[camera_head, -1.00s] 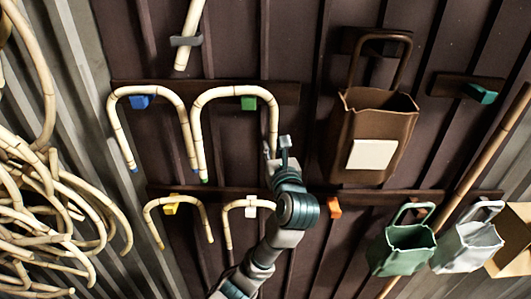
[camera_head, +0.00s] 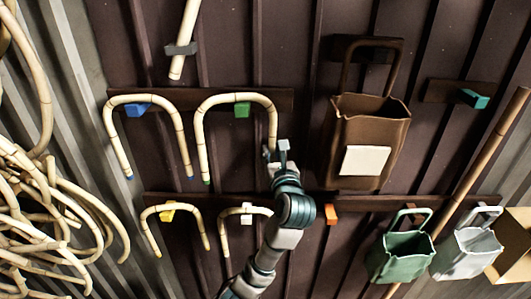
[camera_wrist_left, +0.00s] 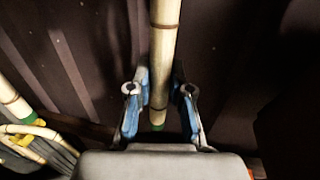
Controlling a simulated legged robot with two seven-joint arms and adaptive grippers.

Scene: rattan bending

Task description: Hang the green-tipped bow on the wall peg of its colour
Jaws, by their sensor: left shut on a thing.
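The green-tipped bow (camera_head: 202,135) is a pale jointed rattan arch, upright with its legs down. Its curve passes just above the green wall peg (camera_head: 242,110); I cannot tell whether it rests on it. Its left leg ends in a dark green tip. My left gripper (camera_head: 277,155) is shut on the lower right leg, hiding that end in the head view. In the left wrist view, the leg (camera_wrist_left: 164,50) runs between the fingers (camera_wrist_left: 158,100), and its green tip shows below them. My right gripper is not in view.
A blue-tipped bow hangs at the blue peg (camera_head: 137,110), close left. Smaller bows hang at the yellow (camera_head: 167,212) and white (camera_head: 247,214) pegs below. The orange peg (camera_head: 331,214) is bare. A brown bag (camera_head: 368,120) hangs right. Loose rattan coils (camera_head: 45,210) lie far left.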

